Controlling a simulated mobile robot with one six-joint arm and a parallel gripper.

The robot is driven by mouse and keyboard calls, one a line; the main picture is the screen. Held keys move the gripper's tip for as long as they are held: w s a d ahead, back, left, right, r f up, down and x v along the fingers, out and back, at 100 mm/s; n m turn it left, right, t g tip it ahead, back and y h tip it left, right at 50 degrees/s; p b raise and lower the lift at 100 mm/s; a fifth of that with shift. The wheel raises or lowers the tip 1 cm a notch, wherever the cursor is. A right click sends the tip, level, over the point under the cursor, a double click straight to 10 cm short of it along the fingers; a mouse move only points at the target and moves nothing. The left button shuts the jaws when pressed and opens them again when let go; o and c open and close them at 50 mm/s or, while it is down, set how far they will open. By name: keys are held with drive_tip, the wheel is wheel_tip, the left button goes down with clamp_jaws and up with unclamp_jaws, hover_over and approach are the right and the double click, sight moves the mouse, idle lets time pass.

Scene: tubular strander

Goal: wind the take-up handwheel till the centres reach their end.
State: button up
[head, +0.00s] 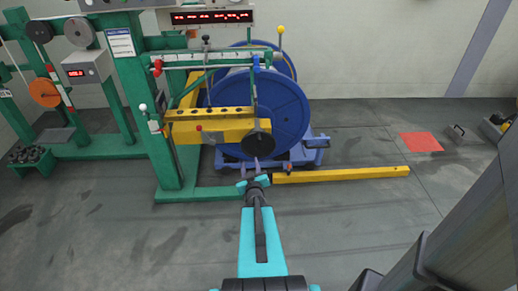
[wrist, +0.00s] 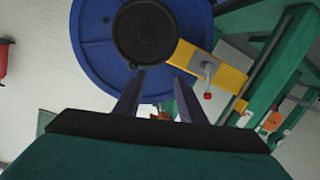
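The take-up handwheel appears to be the black round disc (head: 258,146) at the right end of the yellow beam (head: 205,112). It stands in front of the large blue reel (head: 288,110). In the wrist view the disc (wrist: 148,33) is at the top, a little left of the middle, its upper edge close to the frame's top. My gripper (head: 252,166) is just below the disc in the head view. In the wrist view my gripper (wrist: 159,76) has its two fingers apart with nothing between them, below the disc's lower rim. The centres cannot be made out.
A small lever with a red knob (wrist: 208,96) sits on the yellow beam beside the disc. A yellow floor bar (head: 345,174) runs right from the machine's foot. Green frame posts (head: 150,120) stand left. A red floor patch (head: 421,142) and open floor lie right.

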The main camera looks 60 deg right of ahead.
drive_tip(key=s+d, duration=0.1)
drive_tip(key=s+d+r+h+b, duration=0.1)
drive_tip(key=s+d+r+h, duration=0.1)
drive_tip(key=shift+s+d, duration=0.15)
drive_tip(key=shift+s, duration=0.15)
drive_tip(key=shift+w+d+f+b, duration=0.1)
drive_tip(key=shift+f+b, duration=0.05)
drive_tip(key=shift+b, duration=0.4)
drive_tip(key=b, duration=0.7)
approach(259, 141)
drive_tip(key=x, duration=0.2)
drive_tip(key=shift+w+d+f+b, duration=0.15)
drive_tip(key=shift+d+f+b, duration=0.1)
drive_tip(key=shift+d+b, duration=0.15)
drive_tip(key=w+d+b, duration=0.1)
drive_tip(key=b, duration=0.4)
drive_tip(key=shift+b, duration=0.3)
drive_tip(key=b, duration=0.2)
drive_tip(key=d+b, duration=0.1)
drive_tip(key=b, duration=0.2)
drive_tip(key=shift+w, duration=0.2)
drive_tip(key=shift+b+x, duration=0.9)
drive_tip(key=shift+x, duration=1.8)
